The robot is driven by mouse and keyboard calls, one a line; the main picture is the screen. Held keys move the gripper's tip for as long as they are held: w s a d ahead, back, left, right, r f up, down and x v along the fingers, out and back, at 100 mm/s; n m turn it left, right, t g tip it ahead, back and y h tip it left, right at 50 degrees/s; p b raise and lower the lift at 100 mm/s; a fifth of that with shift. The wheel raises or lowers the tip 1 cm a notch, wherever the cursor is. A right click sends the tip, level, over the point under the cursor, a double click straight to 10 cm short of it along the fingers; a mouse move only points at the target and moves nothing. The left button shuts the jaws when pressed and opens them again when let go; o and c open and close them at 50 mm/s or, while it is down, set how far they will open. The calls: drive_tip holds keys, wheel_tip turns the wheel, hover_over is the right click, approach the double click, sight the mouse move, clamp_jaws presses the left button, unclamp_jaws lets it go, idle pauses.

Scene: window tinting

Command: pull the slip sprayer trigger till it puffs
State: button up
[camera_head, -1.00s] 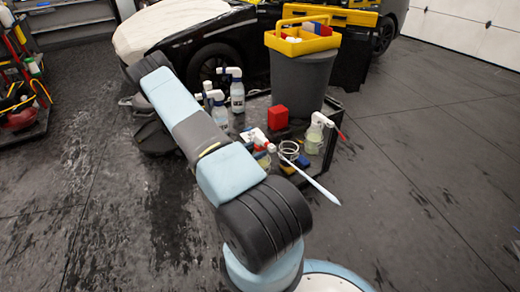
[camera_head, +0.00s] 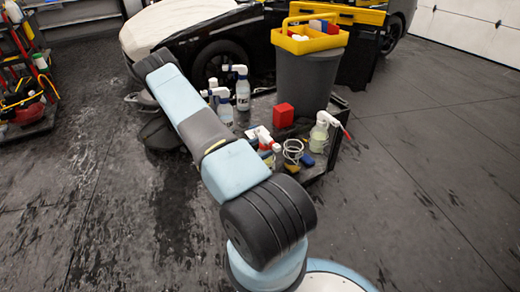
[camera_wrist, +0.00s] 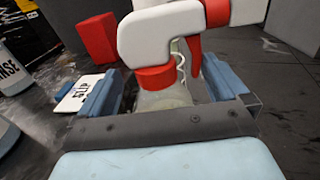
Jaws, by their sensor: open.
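In the wrist view, a sprayer with a white head (camera_wrist: 160,37), a red collar (camera_wrist: 156,77) and a clear bottle (camera_wrist: 165,97) stands between the fingers of my gripper (camera_wrist: 163,88). The gripper is open, with one blue-padded finger on each side. A red trigger part (camera_wrist: 195,52) hangs below the head, near the right finger. I cannot tell whether either finger touches it. A white card reading SLIP (camera_wrist: 78,92) lies by the left finger. In the head view, a red-and-white sprayer (camera_head: 264,138) shows beside my arm, and my gripper is hidden.
A grey bin (camera_head: 304,80) with a yellow caddy (camera_head: 309,43) stands behind. The floor at right is clear.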

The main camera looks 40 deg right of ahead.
drive_tip(key=w+a, duration=0.2)
drive_tip(key=a, duration=1.1)
drive_tip(key=shift+w+a, duration=0.15)
drive_tip(key=shift+w, duration=0.15)
drive_tip(key=s+a+r+m+y, duration=0.1)
drive_tip(key=a+r+m+y, duration=0.25)
drive_tip(key=r, duration=0.55)
drive_tip(key=s+a+r+m+g+y, duration=0.1)
drive_tip(key=a+r+m+y, duration=0.25)
drive_tip(key=r, duration=0.65)
drive_tip(key=s+a+r+m+y, duration=0.1)
drive_tip(key=a+r+m+y, duration=0.25)
drive_tip(key=r, duration=0.55)
drive_tip(key=s+a+r+m+t+y, duration=0.2)
drive_tip(key=s+a+r+t, duration=0.3)
drive_tip(key=r, duration=0.5)
drive_tip(key=s+a+r+m+t+y, duration=0.3)
drive_tip(key=s+a+r+t+y, duration=0.2)
drive_tip(key=s+a+r, duration=0.4)
drive_tip(key=shift+s+a+r, duration=0.2)
drive_tip(key=shift+s+r, duration=0.95)
drive_tip(key=shift+s, duration=0.6)
